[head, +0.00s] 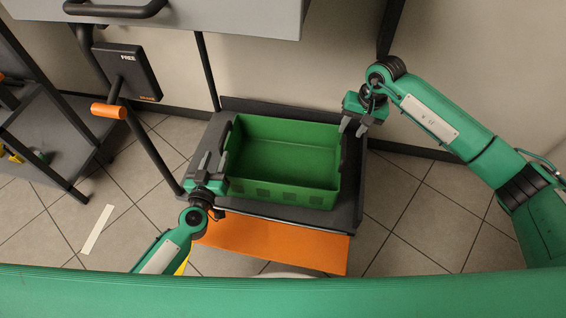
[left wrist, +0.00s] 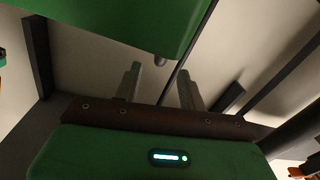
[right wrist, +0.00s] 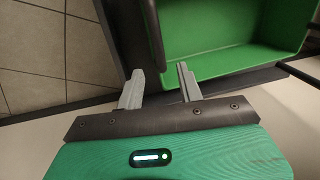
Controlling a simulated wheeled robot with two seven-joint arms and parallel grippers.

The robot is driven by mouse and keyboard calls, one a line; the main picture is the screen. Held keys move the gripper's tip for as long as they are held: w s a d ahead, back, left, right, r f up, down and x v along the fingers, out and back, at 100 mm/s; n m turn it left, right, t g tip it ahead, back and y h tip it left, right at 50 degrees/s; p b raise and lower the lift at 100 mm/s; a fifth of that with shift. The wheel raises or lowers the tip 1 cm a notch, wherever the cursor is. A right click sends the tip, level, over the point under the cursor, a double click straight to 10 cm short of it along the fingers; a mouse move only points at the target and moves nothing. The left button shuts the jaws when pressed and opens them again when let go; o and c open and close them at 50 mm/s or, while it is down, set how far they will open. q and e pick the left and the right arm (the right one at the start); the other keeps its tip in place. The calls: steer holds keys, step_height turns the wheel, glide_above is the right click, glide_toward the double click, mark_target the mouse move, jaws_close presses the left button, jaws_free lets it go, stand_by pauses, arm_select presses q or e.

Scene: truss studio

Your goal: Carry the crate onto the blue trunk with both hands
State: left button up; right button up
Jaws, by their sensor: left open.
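The green crate (head: 285,155) is empty and sits level on a dark grey shelf (head: 345,205). It has a dark handle on its left and right sides. My left gripper (head: 213,162) is open at the crate's left side, close to that handle. The crate's green wall (left wrist: 110,25) fills the top of the left wrist view, above the open fingers. My right gripper (head: 352,126) is at the crate's far right corner. In the right wrist view its fingers (right wrist: 160,82) are apart, with the dark right handle (right wrist: 151,40) just beyond the gap. No blue trunk is visible.
An orange panel (head: 275,243) runs along the shelf's front. A black post with an orange grip (head: 109,111) and a black box (head: 127,71) stand at left. A grey cabinet (head: 200,14) overhangs the back. Tiled floor (head: 425,215) is clear at right.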

mark_target(220, 148)
arm_select(q)
steer(key=w, duration=0.4)
steer(key=w+d, duration=0.1)
steer(key=w, duration=0.2)
arm_select(e)
steer(key=f, duration=0.2)
steer(key=a+f, duration=0.1)
steer(key=f, duration=0.4)
steer(key=shift+w+a, duration=0.1)
steer(key=shift+a, duration=0.05)
arm_select(q)
jaws_close()
arm_select(e)
jaws_close()
arm_select(q)
steer(key=shift+r, duration=0.1)
